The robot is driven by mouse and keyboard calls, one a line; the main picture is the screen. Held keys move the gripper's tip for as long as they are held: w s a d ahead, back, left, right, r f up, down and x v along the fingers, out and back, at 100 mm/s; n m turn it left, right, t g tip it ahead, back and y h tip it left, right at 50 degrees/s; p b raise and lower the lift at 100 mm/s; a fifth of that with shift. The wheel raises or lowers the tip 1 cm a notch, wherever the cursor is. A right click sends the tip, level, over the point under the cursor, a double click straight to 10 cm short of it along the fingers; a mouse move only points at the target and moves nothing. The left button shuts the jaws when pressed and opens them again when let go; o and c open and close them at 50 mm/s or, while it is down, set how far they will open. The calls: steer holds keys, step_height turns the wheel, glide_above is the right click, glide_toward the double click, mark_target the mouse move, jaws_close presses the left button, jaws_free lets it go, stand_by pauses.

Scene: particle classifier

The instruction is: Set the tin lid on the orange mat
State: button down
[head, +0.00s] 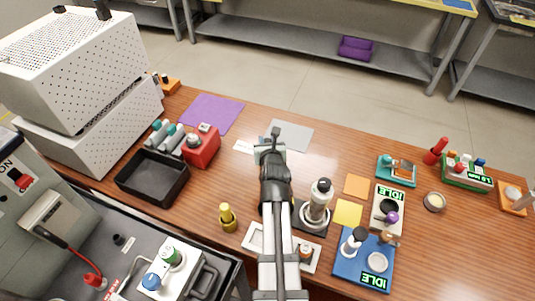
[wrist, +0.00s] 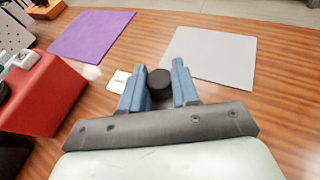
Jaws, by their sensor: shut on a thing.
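My gripper (wrist: 158,88) is shut on a small black round thing (wrist: 160,82), seen between its blue fingers in the wrist view. In the head view my gripper (head: 270,146) is over the middle of the table, near the grey mat. I cannot tell whether the black thing is the tin lid. The small orange mat (head: 357,186) lies flat to the right of my arm, bare, apart from my gripper. A small round tin (head: 434,202) with a pale inside stands farther right. A pale disc (head: 377,262) lies on the blue tray.
A grey mat (wrist: 210,54) and a purple mat (wrist: 90,35) lie bare ahead. A red block (wrist: 40,95) stands at left. A yellow mat (head: 347,212) lies beside the orange one. A black bin (head: 153,176) is at left.

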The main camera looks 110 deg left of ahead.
steer(key=shift+f, duration=2.9)
steer(key=shift+f, duration=0.15)
steer(key=c, duration=0.8)
jaws_free()
steer(key=v, duration=1.3)
steer(key=shift+a+r, duration=0.15)
steer(key=shift+r, duration=0.05)
steer(key=shift+o, duration=1.3)
steer(key=shift+w+d+r, duration=0.2)
steer(key=shift+d, duration=0.1)
steer(key=o, duration=0.4)
